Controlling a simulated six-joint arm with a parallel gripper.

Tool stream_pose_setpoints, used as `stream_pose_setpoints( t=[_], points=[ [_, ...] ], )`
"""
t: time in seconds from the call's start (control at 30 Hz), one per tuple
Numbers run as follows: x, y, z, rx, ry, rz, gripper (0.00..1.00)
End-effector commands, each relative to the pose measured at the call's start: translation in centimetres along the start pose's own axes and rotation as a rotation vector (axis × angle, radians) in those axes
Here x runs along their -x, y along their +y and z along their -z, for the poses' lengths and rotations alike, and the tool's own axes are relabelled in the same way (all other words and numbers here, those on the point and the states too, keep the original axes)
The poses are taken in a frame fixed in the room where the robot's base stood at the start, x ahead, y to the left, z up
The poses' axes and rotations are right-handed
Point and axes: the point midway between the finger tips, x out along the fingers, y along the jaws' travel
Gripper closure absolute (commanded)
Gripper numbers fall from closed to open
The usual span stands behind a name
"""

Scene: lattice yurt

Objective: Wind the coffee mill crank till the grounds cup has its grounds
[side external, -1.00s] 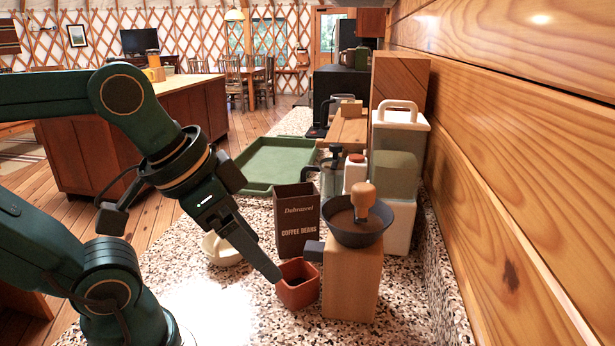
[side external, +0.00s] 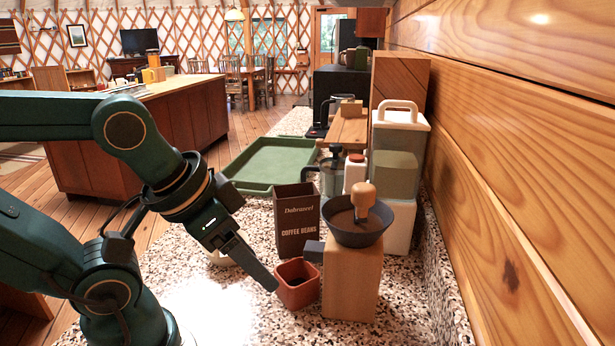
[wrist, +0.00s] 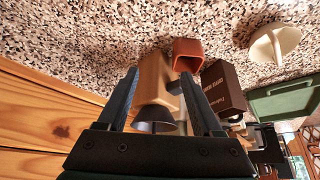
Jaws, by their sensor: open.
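The coffee mill has a pale wooden body (side external: 352,282), a dark hopper bowl (side external: 357,228) and a crank with a wooden knob (side external: 363,194) on top. A dark block sticks out from the body's left side. The terracotta grounds cup (side external: 287,295) stands left of the mill. Its inside looks dark; I cannot tell shadow from grounds. My gripper (side external: 275,288) is low, just left of the cup. In the wrist view my gripper (wrist: 160,73) is open and empty, with the mill body (wrist: 153,72) between its fingers in the picture and the cup (wrist: 187,45) beyond.
A dark coffee beans box (side external: 296,230) stands behind the cup. A green tray (side external: 232,178) lies further back. A white canister (side external: 400,140) and a glass press (side external: 331,175) crowd behind the mill, by the wooden wall. A cream dish (wrist: 273,42) is left of the box.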

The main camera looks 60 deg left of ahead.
Motion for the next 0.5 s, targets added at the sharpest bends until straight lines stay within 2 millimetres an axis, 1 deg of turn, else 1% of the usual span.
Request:
stream_pose_setpoints(
  t=[0.07,0.13,0.3,0.4,0.5],
  points=[
    [0.5,0.0,0.4,0.0,0.003,0.0,0.33],
    [1.6,0.0,1.0,0.0,0.008,0.0,0.33],
    [5.3,0.0,3.0,0.0,0.007,0.0,0.33],
    [7.1,0.0,3.9,0.0,0.004,0.0,0.33],
    [8.5,0.0,4.7,0.0,0.004,0.0,0.33]
  ],
)
